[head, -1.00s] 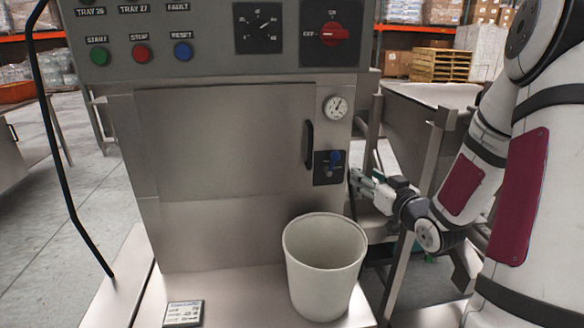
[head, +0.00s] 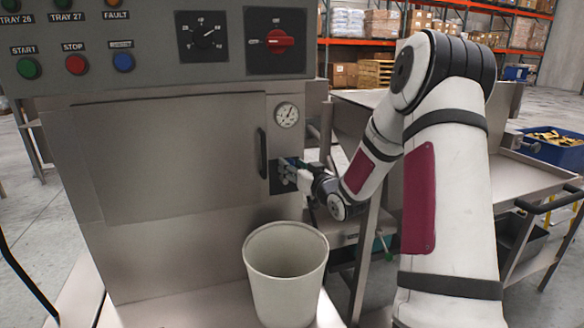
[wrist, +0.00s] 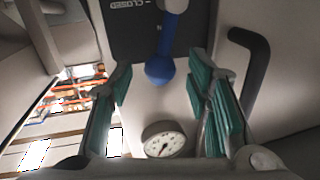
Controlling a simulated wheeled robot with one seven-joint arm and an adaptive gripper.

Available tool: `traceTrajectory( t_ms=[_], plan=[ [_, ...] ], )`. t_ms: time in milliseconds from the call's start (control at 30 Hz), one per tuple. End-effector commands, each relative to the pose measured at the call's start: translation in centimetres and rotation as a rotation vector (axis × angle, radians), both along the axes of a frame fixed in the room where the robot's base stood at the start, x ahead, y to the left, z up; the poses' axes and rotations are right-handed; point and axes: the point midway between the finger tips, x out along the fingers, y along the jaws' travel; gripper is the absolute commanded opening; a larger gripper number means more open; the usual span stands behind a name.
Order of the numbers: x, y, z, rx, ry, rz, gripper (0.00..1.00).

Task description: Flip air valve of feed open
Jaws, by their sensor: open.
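The air valve has a blue lever with a round ball end (wrist: 160,70) on a dark plate (wrist: 130,28). The plate carries an upside-down "CLOSED" label in the wrist view. In the head view, my gripper (head: 285,170) is at the dark plate, below the pressure gauge, and covers most of the valve. My gripper is open. In the wrist view, its green-padded fingers stand to either side of the lever's ball end, with visible gaps. I cannot tell how deep the lever sits between them.
A pressure gauge (head: 287,115) sits above the plate, and a black door handle (head: 262,153) is just left of it. A white bucket (head: 286,270) stands below on the ledge. The control panel (head: 160,45) overhangs above. A steel hopper and bench (head: 530,180) are to the right.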

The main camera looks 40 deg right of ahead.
Motion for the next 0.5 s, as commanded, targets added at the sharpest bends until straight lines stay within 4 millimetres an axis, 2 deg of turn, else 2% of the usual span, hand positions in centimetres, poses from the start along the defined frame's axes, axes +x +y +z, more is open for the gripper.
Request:
traceTrajectory(
  t_ms=[133, 433, 500],
  plan=[
    [0.91, -0.04, -0.01, 0.001, -0.001, 0.000, 0.45],
    [1.06, -0.06, 0.03, 0.000, 0.000, 0.000, 0.45],
    [1.06, -0.06, 0.03, 0.000, 0.000, 0.000, 0.29]
  ],
)
